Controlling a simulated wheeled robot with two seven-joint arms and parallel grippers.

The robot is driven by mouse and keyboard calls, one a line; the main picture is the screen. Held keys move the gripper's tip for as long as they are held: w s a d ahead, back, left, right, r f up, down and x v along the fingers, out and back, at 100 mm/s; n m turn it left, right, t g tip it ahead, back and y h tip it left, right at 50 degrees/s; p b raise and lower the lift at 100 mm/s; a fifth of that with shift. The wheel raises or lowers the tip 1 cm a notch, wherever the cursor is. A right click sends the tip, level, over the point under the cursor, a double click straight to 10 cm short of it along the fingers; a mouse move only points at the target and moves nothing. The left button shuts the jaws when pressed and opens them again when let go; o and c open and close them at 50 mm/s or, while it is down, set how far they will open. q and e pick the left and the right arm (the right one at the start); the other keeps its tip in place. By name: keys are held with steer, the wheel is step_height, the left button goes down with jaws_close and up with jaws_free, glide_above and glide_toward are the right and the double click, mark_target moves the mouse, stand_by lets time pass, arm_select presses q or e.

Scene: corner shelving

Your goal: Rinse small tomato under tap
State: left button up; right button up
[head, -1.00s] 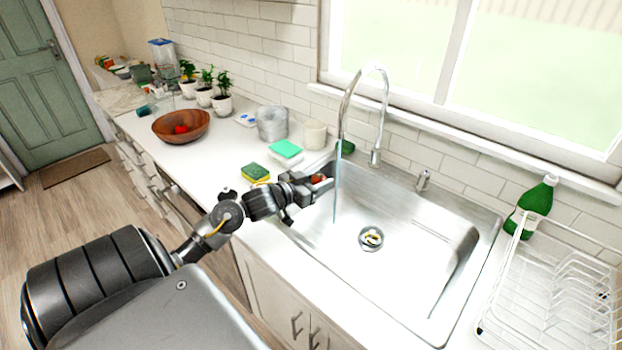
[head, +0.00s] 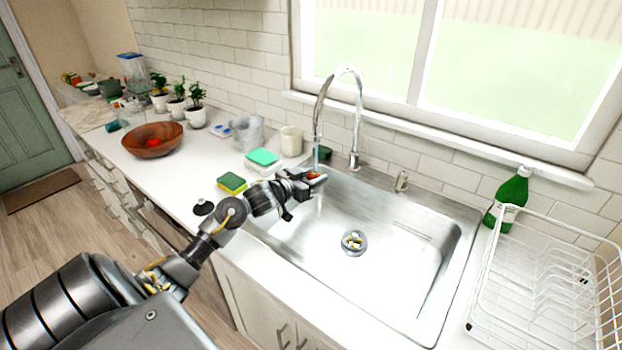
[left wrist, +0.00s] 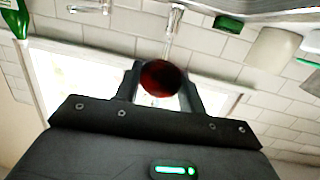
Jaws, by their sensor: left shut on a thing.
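The small tomato (head: 314,176) is red and held between the fingers of my left gripper (head: 309,178), over the left part of the steel sink (head: 400,285). It also shows dark red between the fingertips in the left wrist view (left wrist: 162,78). My right gripper is not in view.
A sponge (head: 231,183), a green-topped block (head: 262,158) and a white cup (head: 291,141) are left of the sink. A green bottle (head: 509,201) and white dish rack (head: 540,285) are at right.

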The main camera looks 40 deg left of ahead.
arm_select(q)
steer(key=shift+d, duration=0.2)
stand_by(0.5)
steer(key=shift+d+p, duration=0.4)
steer(key=shift+a, duration=0.15)
steer(key=shift+a+p, duration=0.3)
steer(key=shift+a, duration=0.2)
